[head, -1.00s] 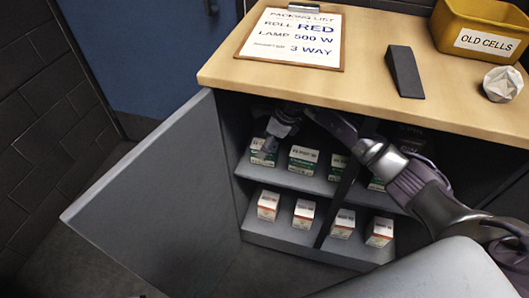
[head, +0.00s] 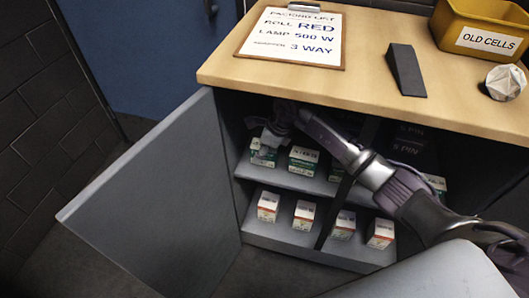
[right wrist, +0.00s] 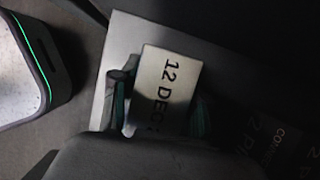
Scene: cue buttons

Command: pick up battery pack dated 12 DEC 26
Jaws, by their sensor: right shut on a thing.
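In the right wrist view, a box with a white top printed "12 DEC" (right wrist: 168,82) stands between the fingers of my right gripper (right wrist: 160,108). The rest of its date is hidden. In the head view, my right gripper (head: 267,143) is inside the open cabinet at the left end of the upper shelf. It is shut on this green-and-white pack (head: 262,158), which is partly covered by the fingers. The pack appears at shelf level; I cannot tell whether it is lifted. My left gripper is not in view.
Another green-and-white pack (head: 303,160) stands just right of it. Several red-and-white boxes, one here (head: 268,207), stand on the lower shelf. The open grey door (head: 150,195) is to the left. The wooden top (head: 350,85) overhangs the shelves.

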